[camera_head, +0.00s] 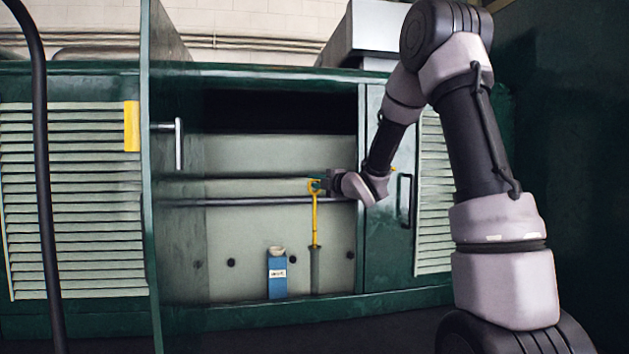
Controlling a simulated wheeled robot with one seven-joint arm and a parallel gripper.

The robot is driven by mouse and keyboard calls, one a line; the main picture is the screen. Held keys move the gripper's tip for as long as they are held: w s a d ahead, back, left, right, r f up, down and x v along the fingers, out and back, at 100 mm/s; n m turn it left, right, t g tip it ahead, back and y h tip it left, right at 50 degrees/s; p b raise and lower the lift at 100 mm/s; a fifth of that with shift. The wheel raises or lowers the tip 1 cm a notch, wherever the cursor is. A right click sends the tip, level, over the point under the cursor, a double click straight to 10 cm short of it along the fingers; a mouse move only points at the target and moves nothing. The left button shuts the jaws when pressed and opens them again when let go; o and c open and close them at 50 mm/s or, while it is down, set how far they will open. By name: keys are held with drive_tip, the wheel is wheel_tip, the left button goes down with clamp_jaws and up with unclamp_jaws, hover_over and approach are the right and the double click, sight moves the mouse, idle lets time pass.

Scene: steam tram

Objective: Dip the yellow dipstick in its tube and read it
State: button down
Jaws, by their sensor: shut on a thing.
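The yellow dipstick (314,222) hangs upright inside the open green cabinet, with its ring handle at the top. My gripper (318,186) is shut on the dipstick at its handle, reaching in from the right. The lower end of the dipstick meets the top of a narrow grey-green upright tube (315,270). The end appears to be in or right at the tube's mouth; I cannot tell how deep. Any marks on the dipstick are too small to read.
A blue box (277,277) with a white label and a pale top stands left of the tube. A horizontal dark pipe (250,202) crosses behind the dipstick. The open cabinet door (165,180) stands at left. Louvred panels (70,200) flank the opening. The cabinet's left interior is clear.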

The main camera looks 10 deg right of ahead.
sight(315, 232)
drive_tip(key=shift+f, duration=8.15)
